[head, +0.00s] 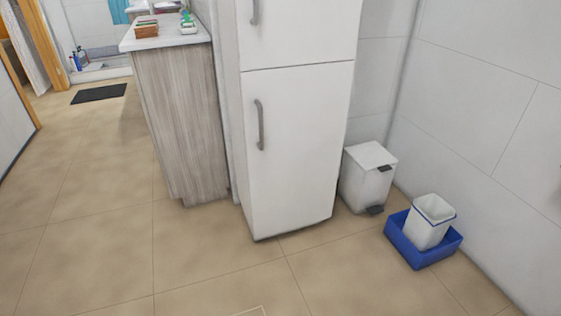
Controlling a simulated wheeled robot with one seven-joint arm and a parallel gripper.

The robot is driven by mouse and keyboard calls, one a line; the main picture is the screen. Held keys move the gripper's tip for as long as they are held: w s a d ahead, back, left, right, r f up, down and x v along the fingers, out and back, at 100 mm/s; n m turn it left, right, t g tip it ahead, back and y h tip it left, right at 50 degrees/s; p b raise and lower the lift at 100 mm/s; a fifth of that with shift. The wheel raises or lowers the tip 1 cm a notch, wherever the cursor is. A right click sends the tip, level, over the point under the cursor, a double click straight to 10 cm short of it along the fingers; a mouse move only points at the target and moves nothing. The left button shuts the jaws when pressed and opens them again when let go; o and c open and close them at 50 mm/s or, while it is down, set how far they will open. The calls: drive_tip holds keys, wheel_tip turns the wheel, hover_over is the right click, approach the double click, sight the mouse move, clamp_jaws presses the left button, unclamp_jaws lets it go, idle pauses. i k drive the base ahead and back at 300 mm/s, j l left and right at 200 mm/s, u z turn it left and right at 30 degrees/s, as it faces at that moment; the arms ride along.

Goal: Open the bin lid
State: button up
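A white square bin (366,184) stands on the floor to the right of a tall white cabinet, near the corner of the walls. Its flat lid (371,156) is shut, with a dark handle tab at the front edge. A dark foot pedal (375,210) sticks out at the bottom front. My gripper is not in this view.
The tall white cabinet (295,140) stands left of the bin. A blue tray (408,251) holding an open white container (431,224) sits on the floor in front and to the right. A wood-fronted counter (180,120) is further left. The tiled floor (200,265) in front is clear.

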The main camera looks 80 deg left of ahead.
sight(370, 155)
drive_tip(key=u, duration=2.15)
drive_tip(key=i+j+z, duration=0.1)
drive_tip(key=i+j, duration=0.15)
drive_tip(key=i, duration=0.4)
drive_tip(key=i+j+z, duration=0.1)
drive_tip(key=i+j, duration=0.2)
drive_tip(key=i, duration=0.35)
drive_tip(key=i+j+z, duration=0.15)
drive_tip(key=i+j, duration=0.2)
drive_tip(key=i, duration=0.25)
drive_tip(key=i+j+z, duration=0.1)
drive_tip(key=i+j, duration=0.35)
drive_tip(key=i, duration=0.15)
